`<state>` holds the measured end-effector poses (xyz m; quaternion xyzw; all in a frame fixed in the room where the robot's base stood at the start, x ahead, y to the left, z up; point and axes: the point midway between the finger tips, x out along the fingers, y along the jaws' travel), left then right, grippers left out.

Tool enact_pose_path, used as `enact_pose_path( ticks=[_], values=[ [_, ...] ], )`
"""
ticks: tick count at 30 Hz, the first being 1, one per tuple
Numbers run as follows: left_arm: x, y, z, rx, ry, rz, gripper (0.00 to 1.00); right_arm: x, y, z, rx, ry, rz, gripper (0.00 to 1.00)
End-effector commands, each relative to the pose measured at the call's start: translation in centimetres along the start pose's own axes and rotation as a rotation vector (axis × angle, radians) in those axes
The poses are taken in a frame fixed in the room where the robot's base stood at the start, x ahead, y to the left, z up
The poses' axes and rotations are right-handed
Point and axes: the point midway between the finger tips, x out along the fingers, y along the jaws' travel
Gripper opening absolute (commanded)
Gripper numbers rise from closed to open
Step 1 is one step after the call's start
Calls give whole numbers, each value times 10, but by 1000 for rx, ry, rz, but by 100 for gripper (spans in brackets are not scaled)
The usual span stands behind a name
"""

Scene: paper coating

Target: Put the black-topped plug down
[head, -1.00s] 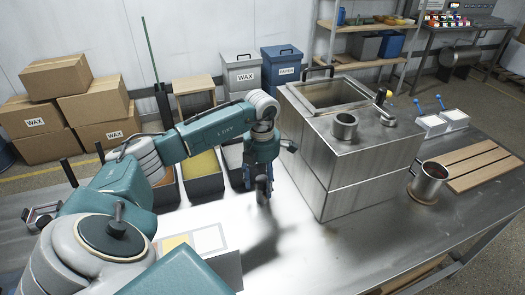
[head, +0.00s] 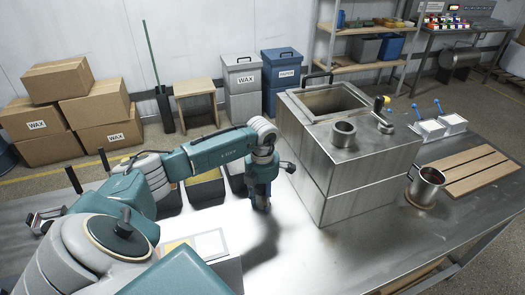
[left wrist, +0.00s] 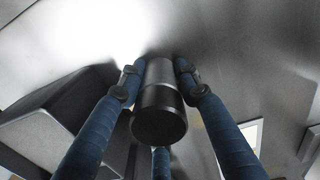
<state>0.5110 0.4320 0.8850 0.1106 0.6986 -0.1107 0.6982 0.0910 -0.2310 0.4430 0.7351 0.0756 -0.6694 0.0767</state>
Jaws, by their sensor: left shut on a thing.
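My left gripper (head: 261,205) is low over the bare bench in front of the metal tank, pointing down. In the left wrist view its blue fingers (left wrist: 159,70) are shut on the black-topped plug (left wrist: 158,108), one on each side. In the head view the plug is mostly hidden by the fingers. I cannot tell whether its lower end touches the bench (head: 325,255). My right gripper is not in view.
The metal tank (head: 355,190) with an open basin stands right of my left gripper. The bench between is clear.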

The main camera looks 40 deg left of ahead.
Motion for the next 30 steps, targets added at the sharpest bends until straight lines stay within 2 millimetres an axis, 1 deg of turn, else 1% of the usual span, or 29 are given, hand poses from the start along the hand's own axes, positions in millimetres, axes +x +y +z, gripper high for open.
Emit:
enact_pose_path(
  ticks=[8,11,14,17,24,30],
  values=[
    [-5,1,1,-1,-2,1,1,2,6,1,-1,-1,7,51],
    [-13,1,1,-1,-3,2,1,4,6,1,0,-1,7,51],
    [-27,1,1,1,-5,3,1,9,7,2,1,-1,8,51],
    [-48,2,2,0,-7,4,1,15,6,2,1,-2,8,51],
    [-113,1,2,0,-8,4,1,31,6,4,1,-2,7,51],
    [-161,1,1,0,-6,2,1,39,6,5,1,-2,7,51]
  ],
)
